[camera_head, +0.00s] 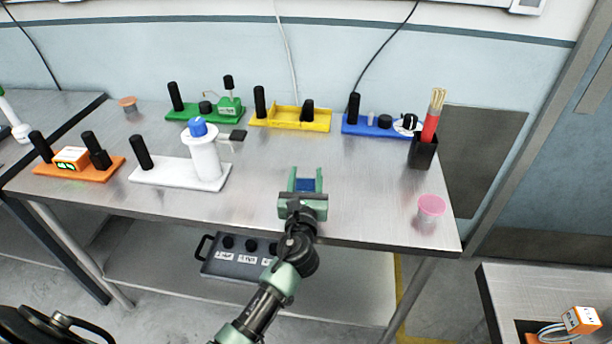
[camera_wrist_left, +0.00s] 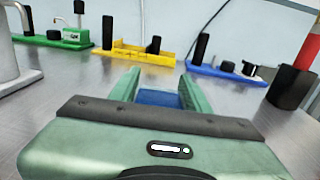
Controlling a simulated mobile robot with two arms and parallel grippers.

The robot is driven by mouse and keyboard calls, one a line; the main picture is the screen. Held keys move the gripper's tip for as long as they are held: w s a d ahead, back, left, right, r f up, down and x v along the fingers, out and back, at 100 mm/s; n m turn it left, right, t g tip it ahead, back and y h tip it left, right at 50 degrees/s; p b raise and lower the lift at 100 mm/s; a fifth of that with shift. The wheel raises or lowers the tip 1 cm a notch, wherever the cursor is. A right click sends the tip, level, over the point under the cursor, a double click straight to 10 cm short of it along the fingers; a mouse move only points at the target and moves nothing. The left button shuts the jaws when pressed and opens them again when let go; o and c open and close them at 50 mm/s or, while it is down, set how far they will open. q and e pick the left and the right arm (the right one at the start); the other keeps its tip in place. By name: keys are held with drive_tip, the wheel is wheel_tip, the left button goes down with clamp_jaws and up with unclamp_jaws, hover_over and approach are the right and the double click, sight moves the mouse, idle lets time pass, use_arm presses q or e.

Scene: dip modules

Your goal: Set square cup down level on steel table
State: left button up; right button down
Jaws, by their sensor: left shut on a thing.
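My left gripper (camera_head: 306,182) reaches over the front part of the steel table (camera_head: 365,205). It is shut on a small blue thing, seemingly the square cup (camera_head: 307,185), with a green finger on each side. In the left wrist view the blue cup (camera_wrist_left: 158,97) shows low between the fingers (camera_wrist_left: 158,88). Most of it is hidden by the gripper body, so I cannot tell whether it touches the table or is level. My right gripper is not in view.
A black holder (camera_head: 424,152) with a red bundle of sticks and a pink-topped cup (camera_head: 431,206) stand to the right. A white module (camera_head: 180,172) is to the left. Green (camera_head: 205,112), yellow (camera_head: 291,118) and blue (camera_head: 383,125) modules line the back. Bare steel surrounds the gripper.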

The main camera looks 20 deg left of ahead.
use_arm(q)
drive_tip(key=shift+f+b, duration=0.5)
drive_tip(key=shift+f, duration=0.1)
drive_tip(key=o, duration=1.4)
drive_tip(key=shift+v, duration=3.9)
